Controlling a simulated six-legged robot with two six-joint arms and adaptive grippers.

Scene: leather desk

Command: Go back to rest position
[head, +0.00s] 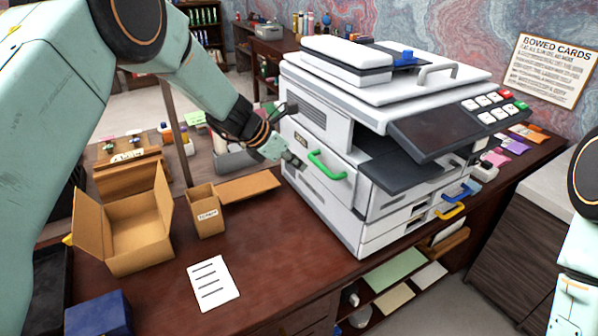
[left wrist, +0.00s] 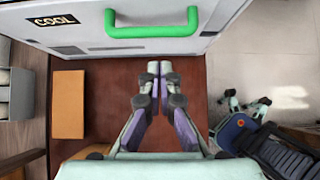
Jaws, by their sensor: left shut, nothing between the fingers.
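My left gripper (head: 291,160) is in front of the left face of the white printer (head: 335,200), close to the green handle (head: 327,165). In the left wrist view the two fingers (left wrist: 153,70) are together with nothing between them. The green handle (left wrist: 151,30) lies beyond the fingertips there, with a gap between. A label reading "COOL" (left wrist: 55,20) is on the printer face beside it. My right arm shows only in part at the right edge of the head view, and its gripper is out of sight.
On the brown desk (head: 270,260) are an open cardboard box (head: 138,225), a small carton (head: 206,215), a paper sheet with lines (head: 213,282) and a blue box (head: 98,315). Printer handles in blue (head: 457,194) and yellow (head: 451,211) stick out at right. The desk's front middle is clear.

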